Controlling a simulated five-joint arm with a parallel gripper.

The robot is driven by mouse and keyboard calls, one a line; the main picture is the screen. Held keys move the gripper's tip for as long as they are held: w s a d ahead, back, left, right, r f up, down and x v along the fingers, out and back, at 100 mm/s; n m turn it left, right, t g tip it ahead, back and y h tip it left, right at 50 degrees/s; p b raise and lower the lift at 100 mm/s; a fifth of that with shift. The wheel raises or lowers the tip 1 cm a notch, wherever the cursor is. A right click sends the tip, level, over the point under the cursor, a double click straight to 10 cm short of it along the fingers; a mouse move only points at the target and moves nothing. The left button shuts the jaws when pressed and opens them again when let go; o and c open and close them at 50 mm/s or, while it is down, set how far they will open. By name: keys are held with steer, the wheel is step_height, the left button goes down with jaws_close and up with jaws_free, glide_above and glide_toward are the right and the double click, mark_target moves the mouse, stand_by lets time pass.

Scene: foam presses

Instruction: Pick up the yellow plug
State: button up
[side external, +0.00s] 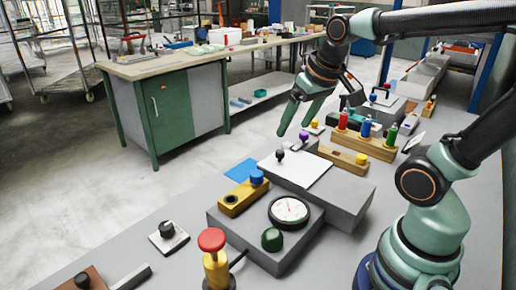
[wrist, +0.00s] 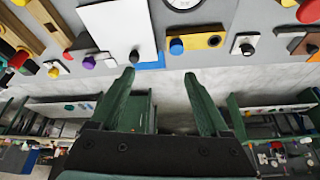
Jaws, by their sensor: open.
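Two small yellow pieces could be the yellow plug; I cannot tell which is meant. One yellow knob (side external: 361,158) stands at the end of a wooden block; it also shows at the top left of the wrist view (wrist: 20,2). Another yellow knob (side external: 314,124) sits on a small pale base behind the purple knob; it appears at the left in the wrist view (wrist: 53,71). My gripper (side external: 294,127) is open and empty, with fingers pointing down above the table's far edge. In the wrist view its fingertips (wrist: 159,75) are apart from every knob.
A purple knob (side external: 303,137), a black knob (side external: 280,154) by a white plate (side external: 297,174), and a blue knob (side external: 257,177) on a yellow block stand nearby. A wooden rack (side external: 377,139) holds red, blue and green pieces. A gauge (side external: 289,211) sits in front.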

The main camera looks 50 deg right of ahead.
steer(key=w+d+f+m+g, duration=0.1)
steer(key=d+m, duration=0.2)
steer(key=d, duration=0.5)
steer(key=d+f+m+g, duration=0.1)
steer(key=d+m+g, duration=0.15)
steer(key=d, duration=0.55)
steer(key=m+g, duration=0.1)
steer(key=m, duration=0.7)
glide_toward(362, 157)
steer(key=shift+y, duration=0.4)
steer(key=f, duration=0.5)
steer(key=d+f, duration=0.1)
steer(key=f, duration=0.2)
steer(key=shift+w+f, duration=0.25)
steer(key=shift+f, duration=0.15)
steer(key=shift+c, duration=0.3)
jaws_close()
steer(key=shift+r, duration=0.1)
